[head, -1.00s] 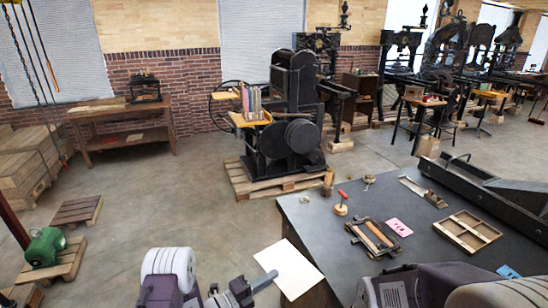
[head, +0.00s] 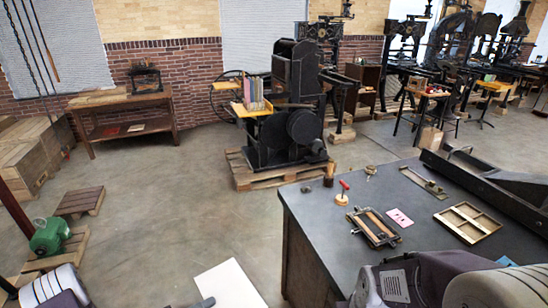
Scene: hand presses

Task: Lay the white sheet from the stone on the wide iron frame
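The white sheet (head: 230,285) is at the bottom centre of the head view, in front of and left of the dark stone (head: 330,205), clear of its top. The tip of my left gripper (head: 207,301) meets the sheet's left edge and appears shut on it; most of this gripper is cut off by the picture's bottom edge. A dark frame with wooden bars inside (head: 374,228) lies on the stone; I cannot tell if it is the wide iron frame. My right gripper is not in view; part of my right arm covers the stone's near right.
On the stone lie a pink card (head: 400,217), a wooden compartment tray (head: 468,222) and a red-handled tool (head: 342,195). A black press on a pallet (head: 270,178) stands behind. A green motor (head: 50,237) sits at left. The floor between is open.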

